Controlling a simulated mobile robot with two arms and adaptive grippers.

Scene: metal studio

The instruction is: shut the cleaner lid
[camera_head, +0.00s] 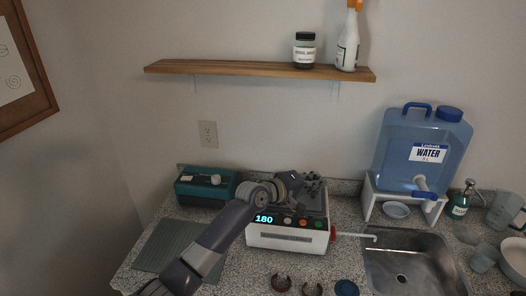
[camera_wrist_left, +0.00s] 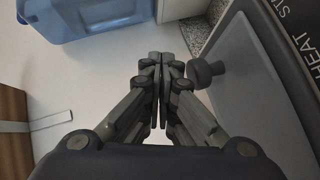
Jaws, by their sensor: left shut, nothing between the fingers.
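The cleaner (camera_head: 290,236) is a white box with a dark front strip, a lit "180" display and several round buttons, standing on the counter. Its grey lid (camera_wrist_left: 252,90) with a dark round knob (camera_wrist_left: 208,72) shows in the left wrist view, beside a black panel marked "HEAT".
A teal box (camera_head: 205,187) stands left of the cleaner, behind a ribbed grey mat (camera_head: 176,246). A blue water jug (camera_head: 420,150) on a white stand (camera_head: 369,199) and a metal sink (camera_head: 405,262) are at the right. A wooden shelf (camera_head: 240,68) hangs above.

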